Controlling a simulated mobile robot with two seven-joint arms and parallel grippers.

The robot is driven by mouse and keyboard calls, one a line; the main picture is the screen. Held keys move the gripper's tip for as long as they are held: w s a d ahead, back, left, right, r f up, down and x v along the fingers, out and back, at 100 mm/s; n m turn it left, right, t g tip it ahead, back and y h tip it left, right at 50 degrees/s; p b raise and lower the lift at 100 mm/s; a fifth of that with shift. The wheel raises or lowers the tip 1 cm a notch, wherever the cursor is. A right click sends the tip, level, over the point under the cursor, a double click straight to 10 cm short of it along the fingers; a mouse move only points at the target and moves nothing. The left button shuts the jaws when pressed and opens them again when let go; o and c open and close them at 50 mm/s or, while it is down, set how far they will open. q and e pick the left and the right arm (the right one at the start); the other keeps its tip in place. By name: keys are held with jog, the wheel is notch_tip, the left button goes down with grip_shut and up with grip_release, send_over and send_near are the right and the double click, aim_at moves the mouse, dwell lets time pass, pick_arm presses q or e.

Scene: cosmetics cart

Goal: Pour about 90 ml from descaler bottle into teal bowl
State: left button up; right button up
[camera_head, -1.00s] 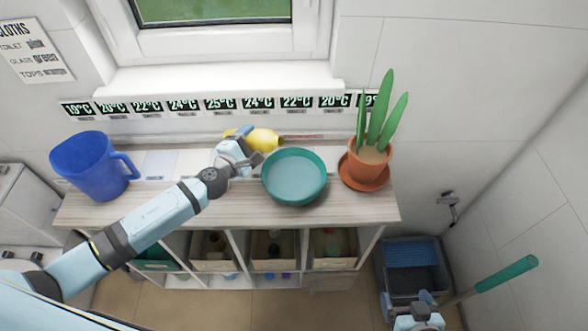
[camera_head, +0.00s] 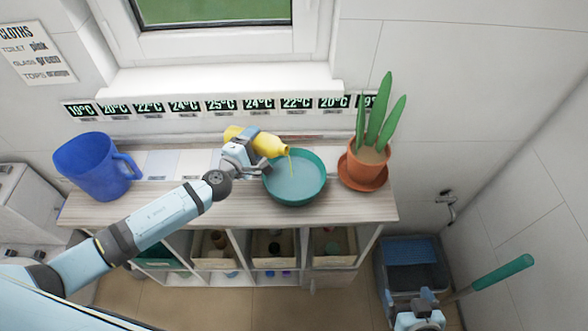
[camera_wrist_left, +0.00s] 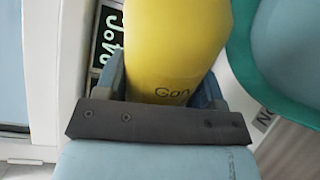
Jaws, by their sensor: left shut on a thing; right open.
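My left gripper (camera_head: 241,154) is shut on the yellow descaler bottle (camera_head: 262,142). The bottle is tilted with its mouth to the right, over the left rim of the teal bowl (camera_head: 320,185). A thin yellow stream falls from the mouth into the bowl. In the left wrist view the bottle (camera_wrist_left: 172,45) sits between the fingers (camera_wrist_left: 160,95), with part of its dark lettering showing, and the teal bowl (camera_wrist_left: 245,70) is at the right. The bowl holds pale blue-grey or shows a surface of that colour. My right gripper (camera_head: 420,312) is open at the lower right, away from the bowl.
A blue jug (camera_head: 90,168) stands at the left of the wooden shelf top (camera_head: 150,205). A potted plant (camera_head: 368,160) on a saucer stands close to the bowl's right. A bucket (camera_head: 410,255) and a green-handled tool (camera_head: 503,273) are at the lower right.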

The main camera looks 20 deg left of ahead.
pick_arm(q)
jog(key=shift+d+r, duration=0.15)
jog(key=shift+r, duration=0.1)
jog(key=shift+p, duration=0.4)
jog(key=shift+m, duration=0.3)
jog(key=shift+m+p, duration=0.4)
jog(key=shift+p, duration=0.15)
dwell(1.7)
jog(key=shift+f, duration=0.1)
